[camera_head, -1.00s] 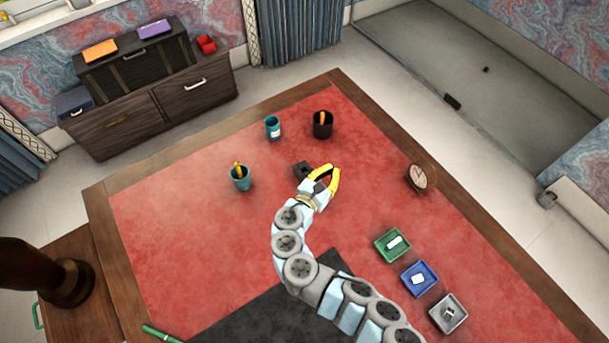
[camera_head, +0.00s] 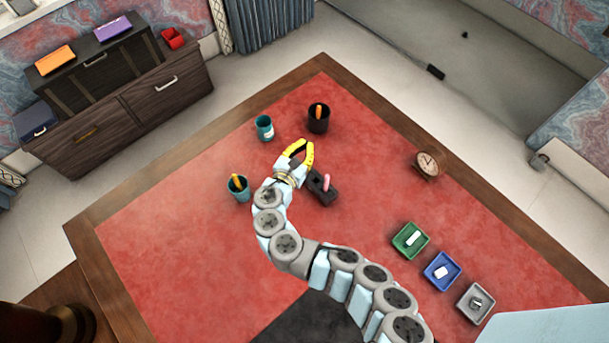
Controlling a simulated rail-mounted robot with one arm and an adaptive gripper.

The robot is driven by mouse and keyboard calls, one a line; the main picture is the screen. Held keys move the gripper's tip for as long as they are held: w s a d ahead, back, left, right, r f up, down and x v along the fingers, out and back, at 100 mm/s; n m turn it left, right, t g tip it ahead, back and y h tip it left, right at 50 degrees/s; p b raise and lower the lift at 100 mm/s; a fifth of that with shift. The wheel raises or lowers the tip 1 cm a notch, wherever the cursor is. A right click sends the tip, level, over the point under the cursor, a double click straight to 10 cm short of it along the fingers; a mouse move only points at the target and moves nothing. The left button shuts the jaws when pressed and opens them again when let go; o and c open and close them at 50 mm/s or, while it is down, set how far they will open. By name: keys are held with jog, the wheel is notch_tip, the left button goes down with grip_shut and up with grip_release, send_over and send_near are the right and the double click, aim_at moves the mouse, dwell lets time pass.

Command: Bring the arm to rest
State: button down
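My arm reaches up from the bottom over the desk, and my gripper (camera_head: 305,146) is over its far middle part. Its two yellow fingers stand apart with a gap between them, and nothing shows in the gap. A dark block (camera_head: 322,190) with a pink piece in it sits on the red desk top (camera_head: 180,245) just right of and below the gripper, close to the wrist. I cannot tell whether they touch.
Near the gripper stand a teal cup (camera_head: 265,131), a black cup (camera_head: 318,123) and a teal cup with an orange item (camera_head: 239,192). A clock (camera_head: 427,164) and green (camera_head: 411,254), blue (camera_head: 442,286) and grey trays (camera_head: 476,318) are at right. The desk's left is clear.

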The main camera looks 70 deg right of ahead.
notch_tip(320, 180, down, 7)
jog(key=b, duration=0.5)
jog(key=shift+r+b, duration=0.2)
jog(key=shift+b, duration=0.1)
jog(key=shift+w, duration=0.1)
